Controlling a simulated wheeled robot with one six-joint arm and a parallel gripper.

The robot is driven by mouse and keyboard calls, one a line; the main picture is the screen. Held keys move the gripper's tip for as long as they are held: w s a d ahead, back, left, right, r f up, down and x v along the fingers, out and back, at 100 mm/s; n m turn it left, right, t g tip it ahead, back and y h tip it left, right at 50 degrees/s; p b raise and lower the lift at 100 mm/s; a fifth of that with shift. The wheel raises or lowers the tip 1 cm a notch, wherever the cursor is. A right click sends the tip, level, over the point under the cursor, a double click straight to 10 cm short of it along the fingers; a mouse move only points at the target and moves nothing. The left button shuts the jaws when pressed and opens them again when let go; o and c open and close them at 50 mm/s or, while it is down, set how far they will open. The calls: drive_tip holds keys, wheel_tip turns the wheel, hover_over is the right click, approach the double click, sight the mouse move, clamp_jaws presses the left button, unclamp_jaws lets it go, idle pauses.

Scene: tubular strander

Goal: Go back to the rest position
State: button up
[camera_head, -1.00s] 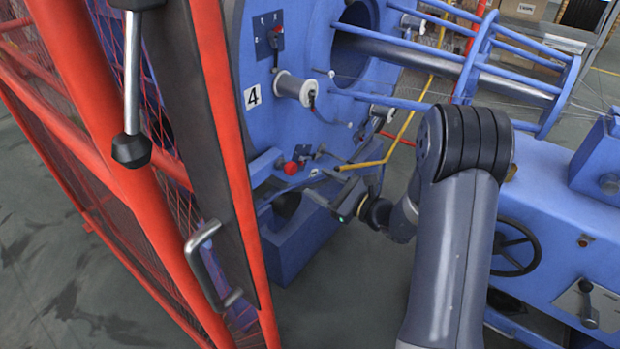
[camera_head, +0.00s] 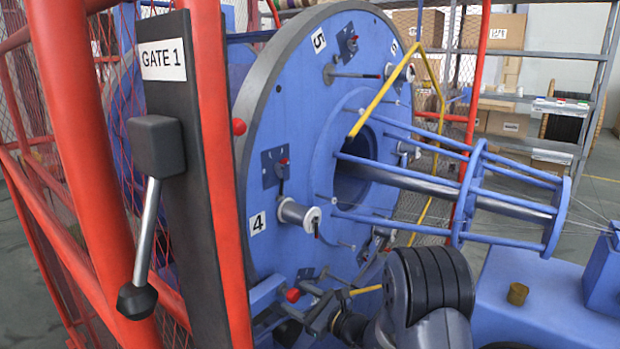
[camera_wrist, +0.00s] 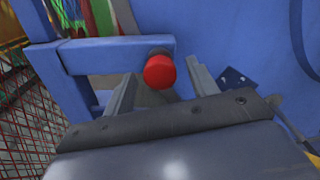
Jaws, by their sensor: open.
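My gripper (camera_head: 312,308) is in front of the lower part of the big blue disc (camera_head: 330,110), beside a red knob (camera_head: 292,295). In the wrist view the two jaws of my gripper (camera_wrist: 163,72) stand apart. The red knob (camera_wrist: 159,72) shows between them, on the end of a blue bar (camera_wrist: 115,56). Nothing is held between the jaws. Whether a jaw touches the knob I cannot tell. My arm is bent low in front of the machine.
The red gate frame (camera_head: 222,180) with its GATE 1 plate and black-knobbed handle (camera_head: 146,240) stands close at left. A yellow bar (camera_head: 381,98) crosses before the disc. Blue rods extend right. A blue machine bed (camera_head: 545,300) lies right of my arm. Shelves (camera_head: 540,102) stand behind.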

drive_tip(key=shift+x, duration=0.95)
drive_tip(key=shift+s+d+r+p, duration=0.15)
drive_tip(key=shift+d+p, duration=0.1)
drive_tip(key=shift+p, duration=0.2)
drive_tip(key=shift+s+d, duration=0.35)
drive_tip(key=shift+d, duration=0.2)
drive_tip(key=shift+s+d+p, duration=0.4)
drive_tip(key=shift+s+d, duration=0.1)
